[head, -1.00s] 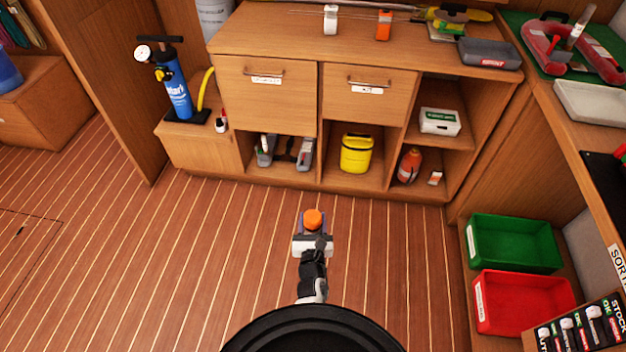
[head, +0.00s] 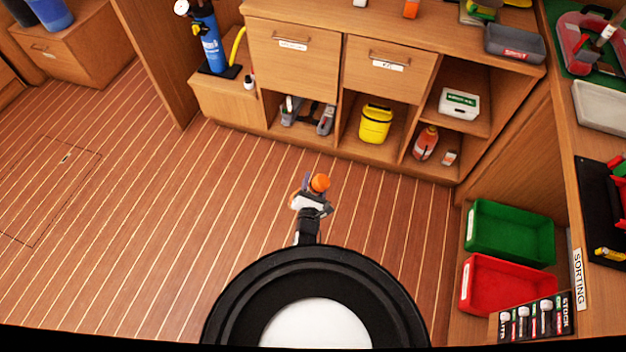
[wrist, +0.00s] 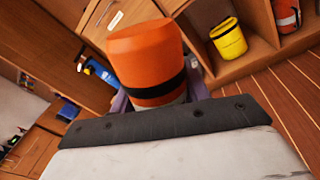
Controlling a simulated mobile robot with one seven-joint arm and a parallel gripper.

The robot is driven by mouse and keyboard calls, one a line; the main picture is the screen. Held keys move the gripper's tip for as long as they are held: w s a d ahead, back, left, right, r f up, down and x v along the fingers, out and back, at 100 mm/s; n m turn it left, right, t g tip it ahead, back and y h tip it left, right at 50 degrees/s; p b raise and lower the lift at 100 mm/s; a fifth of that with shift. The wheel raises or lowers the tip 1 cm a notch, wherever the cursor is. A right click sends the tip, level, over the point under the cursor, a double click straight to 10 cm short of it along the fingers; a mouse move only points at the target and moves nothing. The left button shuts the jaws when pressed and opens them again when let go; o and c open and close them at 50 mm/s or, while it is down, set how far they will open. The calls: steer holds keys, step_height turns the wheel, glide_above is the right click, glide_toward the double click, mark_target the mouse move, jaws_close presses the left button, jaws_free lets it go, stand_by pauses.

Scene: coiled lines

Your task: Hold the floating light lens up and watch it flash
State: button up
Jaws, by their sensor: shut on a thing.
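An orange light lens (head: 320,182) with a dark band is held up in front of my body, over the wooden floor. In the wrist view the lens (wrist: 146,60) fills the upper middle, tilted a little, with its lower end hidden behind my gripper's body. My gripper (head: 314,190) is shut on the lens; the fingers (wrist: 118,104) show only in part beside its base. The lens looks plain orange, and I see no clear glow from it.
A wooden cabinet (head: 292,58) with drawers and open shelves stands ahead, holding a yellow container (head: 376,124) and an orange bottle (head: 426,143). Green (head: 511,233) and red (head: 508,286) bins stand at the right. The floor (head: 150,220) at the left is clear.

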steer(key=shift+d+m, duration=0.1)
steer(key=shift+m, duration=0.3)
